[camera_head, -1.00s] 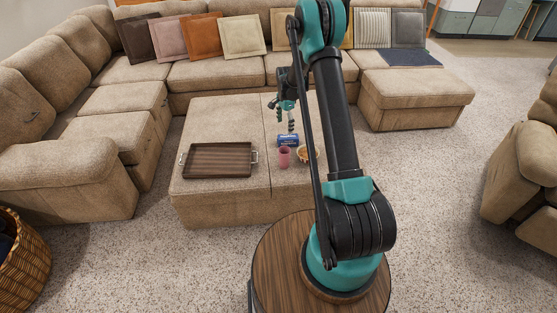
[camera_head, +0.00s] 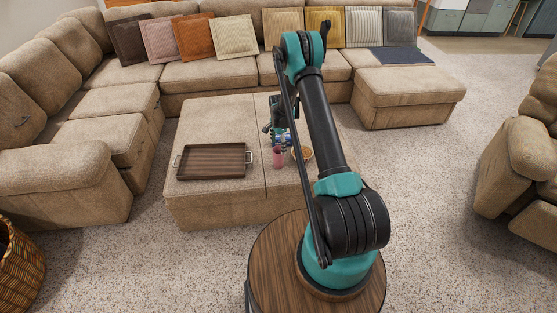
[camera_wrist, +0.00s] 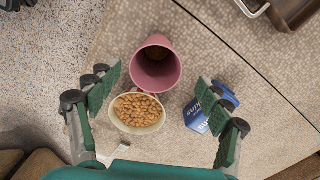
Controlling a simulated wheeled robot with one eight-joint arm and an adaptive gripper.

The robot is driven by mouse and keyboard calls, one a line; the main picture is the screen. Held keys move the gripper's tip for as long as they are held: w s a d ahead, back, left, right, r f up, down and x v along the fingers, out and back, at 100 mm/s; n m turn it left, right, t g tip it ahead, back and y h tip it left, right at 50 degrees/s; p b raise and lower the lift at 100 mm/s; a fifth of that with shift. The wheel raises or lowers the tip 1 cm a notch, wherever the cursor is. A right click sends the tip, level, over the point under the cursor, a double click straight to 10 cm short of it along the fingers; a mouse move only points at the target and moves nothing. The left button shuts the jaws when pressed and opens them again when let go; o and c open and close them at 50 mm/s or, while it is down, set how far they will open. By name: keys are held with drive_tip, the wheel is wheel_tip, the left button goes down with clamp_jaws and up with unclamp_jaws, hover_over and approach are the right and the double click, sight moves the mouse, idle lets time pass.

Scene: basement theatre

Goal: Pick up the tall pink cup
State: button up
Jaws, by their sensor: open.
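The tall pink cup (camera_wrist: 158,65) stands upright on the beige ottoman (camera_head: 215,211), and the wrist view looks down into its open top. It also shows in the head view (camera_head: 279,158), close under my gripper. My gripper (camera_wrist: 160,88) has its two green fingers spread wide and holds nothing. In the wrist view the cup lies between and a little beyond the fingertips, with no contact visible. In the head view my gripper (camera_head: 280,140) hangs just above the cup and partly hides the things there.
A bowl of nuts (camera_wrist: 138,113) stands close beside the cup, between the fingers in the wrist view. A blue box (camera_wrist: 211,106) lies by the right finger. A wooden tray (camera_head: 213,161) with metal handles lies left on the ottoman. Sofas surround it.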

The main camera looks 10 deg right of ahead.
sight(278, 152)
drive_tip(key=f, duration=0.4)
drive_tip(key=shift+s+f, duration=0.25)
drive_tip(key=shift+s, duration=0.05)
drive_tip(key=shift+c, duration=0.3)
drive_tip(key=c, duration=0.8)
